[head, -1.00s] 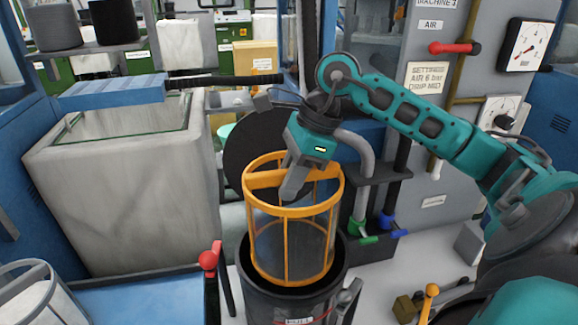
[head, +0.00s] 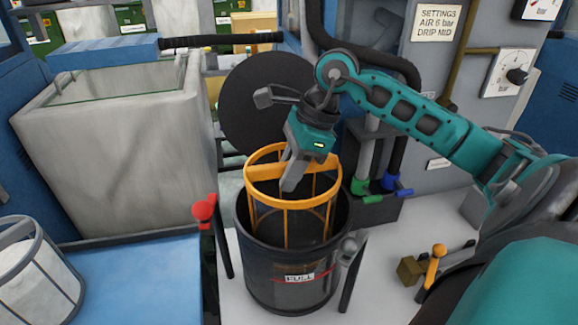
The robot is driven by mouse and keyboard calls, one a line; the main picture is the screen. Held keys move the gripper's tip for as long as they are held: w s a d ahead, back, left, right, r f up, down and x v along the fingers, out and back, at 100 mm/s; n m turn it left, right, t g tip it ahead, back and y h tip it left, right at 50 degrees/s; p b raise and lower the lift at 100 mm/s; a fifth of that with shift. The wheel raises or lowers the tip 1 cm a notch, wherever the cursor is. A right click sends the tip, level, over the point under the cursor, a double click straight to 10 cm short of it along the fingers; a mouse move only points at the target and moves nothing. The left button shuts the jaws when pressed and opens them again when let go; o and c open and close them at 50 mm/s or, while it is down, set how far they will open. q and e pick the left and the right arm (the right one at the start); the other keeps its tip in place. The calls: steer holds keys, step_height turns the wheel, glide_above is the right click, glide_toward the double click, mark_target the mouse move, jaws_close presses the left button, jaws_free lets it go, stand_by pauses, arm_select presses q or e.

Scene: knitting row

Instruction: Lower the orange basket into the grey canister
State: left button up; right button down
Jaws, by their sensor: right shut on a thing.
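The orange basket (head: 287,206) is a round open frame with a crossbar at its top. It stands upright, its lower part inside the dark grey canister (head: 290,272), which bears a label reading "FUEL". The basket's upper part and rim show above the canister's rim. My right gripper (head: 291,181) is shut on the basket's crossbar from above. The canister's wall hides the basket's bottom, so I cannot tell whether it touches the floor inside. My left gripper is not in view.
A round dark lid (head: 262,100) stands behind the canister. A red-knobbed lever (head: 204,211) is close on its left and a grey-knobbed lever (head: 349,249) on its right. A white-filled basket (head: 37,272) is at the left by a blue surface (head: 140,275).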

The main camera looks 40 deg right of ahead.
steer(key=shift+f+b, duration=0.5)
steer(key=shift+f, duration=0.25)
step_height(320, 180, down, 8)
steer(key=b, duration=0.7)
steer(key=shift+r, duration=0.25)
steer(key=shift+f+b, duration=0.75)
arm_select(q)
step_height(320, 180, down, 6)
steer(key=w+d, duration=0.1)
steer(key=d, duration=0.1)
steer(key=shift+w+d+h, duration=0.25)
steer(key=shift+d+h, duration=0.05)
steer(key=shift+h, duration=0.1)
arm_select(e)
steer(key=shift+f, duration=0.2)
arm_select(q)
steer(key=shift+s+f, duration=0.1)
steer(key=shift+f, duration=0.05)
arm_select(e)
steer(key=shift+c, duration=1.7)
jaws_free()
